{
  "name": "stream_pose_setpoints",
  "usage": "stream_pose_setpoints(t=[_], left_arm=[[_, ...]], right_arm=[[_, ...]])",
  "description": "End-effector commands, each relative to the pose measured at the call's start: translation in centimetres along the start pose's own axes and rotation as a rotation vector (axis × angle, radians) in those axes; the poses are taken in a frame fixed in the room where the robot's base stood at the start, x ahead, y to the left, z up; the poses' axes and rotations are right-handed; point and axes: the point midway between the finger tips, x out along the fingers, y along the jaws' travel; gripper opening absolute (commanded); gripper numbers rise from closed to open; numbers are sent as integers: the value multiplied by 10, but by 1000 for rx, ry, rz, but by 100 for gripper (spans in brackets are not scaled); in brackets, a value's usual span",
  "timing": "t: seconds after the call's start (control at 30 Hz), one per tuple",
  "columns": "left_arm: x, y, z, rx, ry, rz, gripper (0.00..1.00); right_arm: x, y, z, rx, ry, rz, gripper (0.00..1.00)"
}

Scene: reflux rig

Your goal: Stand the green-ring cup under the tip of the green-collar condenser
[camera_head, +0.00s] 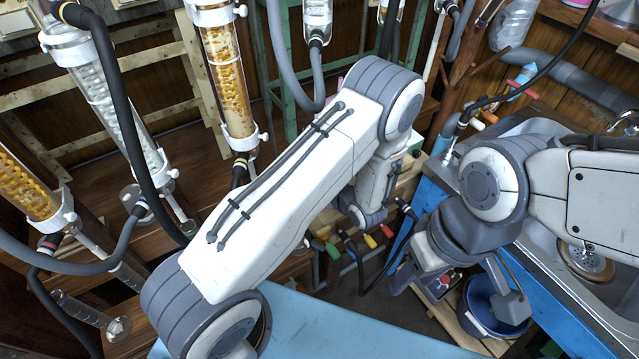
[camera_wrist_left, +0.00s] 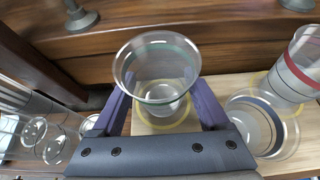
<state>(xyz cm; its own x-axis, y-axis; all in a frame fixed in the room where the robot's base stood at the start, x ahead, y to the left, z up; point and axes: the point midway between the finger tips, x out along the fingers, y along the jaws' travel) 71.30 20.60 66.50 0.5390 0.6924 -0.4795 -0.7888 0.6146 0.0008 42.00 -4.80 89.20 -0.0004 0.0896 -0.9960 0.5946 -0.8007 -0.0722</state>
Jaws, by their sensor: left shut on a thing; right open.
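The green-ring cup (camera_wrist_left: 157,65) is a clear cup with a green band near its rim. In the left wrist view it is upright between the two purple fingers of my left gripper (camera_wrist_left: 160,100), which is shut on it. A yellow ring mark shows under the cup on pale wood; I cannot tell if the cup touches it. In the head view my left arm hides the cup. My right gripper (camera_head: 455,283) is open and empty at the lower right. Several glass condensers hang at the left of the head view; I cannot make out a green collar on any.
A blue-ring cup (camera_wrist_left: 262,125) and a red-ring cup (camera_wrist_left: 297,65) stand close on the right in the left wrist view. In the head view, a dark bucket (camera_head: 492,308) is beneath my right gripper, beside a sink (camera_head: 590,255). Black and grey hoses cross between the condensers.

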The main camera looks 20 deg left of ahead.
Motion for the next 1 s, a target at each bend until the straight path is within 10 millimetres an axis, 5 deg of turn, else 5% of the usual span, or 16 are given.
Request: stream_pose_setpoints(t=[0.93,0.97,1.0], left_arm=[[1,0,-4,0,1,0,58],[1,0,-4,0,1,0,89],[1,0,-4,0,1,0,100]], right_arm=[[6,0,0,0,0,0,50],[6,0,0,0,0,0,50],[6,0,0,0,0,0,50]])
